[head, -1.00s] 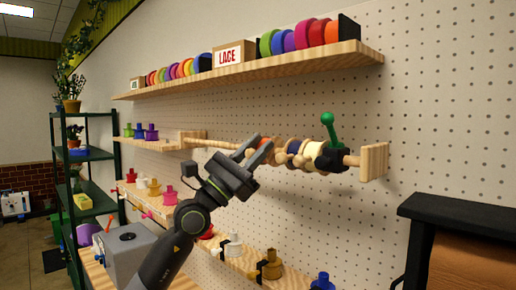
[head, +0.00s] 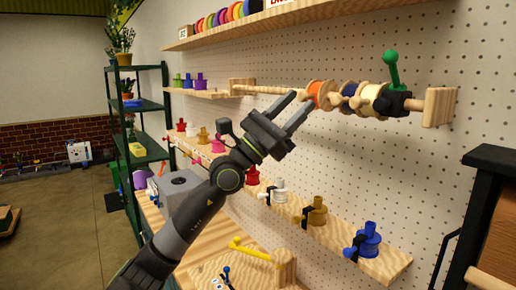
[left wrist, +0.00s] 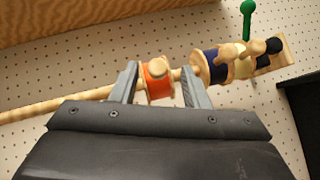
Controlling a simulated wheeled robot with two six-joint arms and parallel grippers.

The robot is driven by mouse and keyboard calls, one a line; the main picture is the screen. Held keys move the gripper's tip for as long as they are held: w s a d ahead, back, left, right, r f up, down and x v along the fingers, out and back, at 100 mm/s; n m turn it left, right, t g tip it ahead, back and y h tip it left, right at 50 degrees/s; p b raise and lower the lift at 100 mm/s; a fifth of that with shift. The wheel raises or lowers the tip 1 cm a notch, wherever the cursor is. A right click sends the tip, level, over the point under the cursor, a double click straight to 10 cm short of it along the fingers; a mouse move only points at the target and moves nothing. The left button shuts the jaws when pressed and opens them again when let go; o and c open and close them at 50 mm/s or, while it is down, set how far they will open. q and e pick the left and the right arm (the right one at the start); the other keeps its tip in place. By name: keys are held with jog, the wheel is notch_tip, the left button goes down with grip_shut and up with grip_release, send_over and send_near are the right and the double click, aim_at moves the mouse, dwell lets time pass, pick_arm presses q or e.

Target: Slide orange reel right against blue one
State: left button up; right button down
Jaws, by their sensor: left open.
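The orange reel (head: 317,92) hangs on a horizontal wooden rod (head: 268,91) in front of the pegboard. In the left wrist view the orange reel (left wrist: 158,78) appears between the two spread fingers, and the blue reel (left wrist: 213,63) lies beyond the right finger with bare rod showing between the reels. My right gripper is not in view.
A cream reel (head: 371,99) and a black clamp with a green handle (head: 393,75) sit right of the blue reel, before the wooden end block (head: 439,106). A shelf (head: 290,20) runs above. A lower shelf (head: 388,263) holds several coloured pegs.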

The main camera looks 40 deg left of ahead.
pick_arm(q)
jog(key=b+v, duration=0.8)
jog(key=v, duration=0.5)
jog(key=shift+r, duration=0.1)
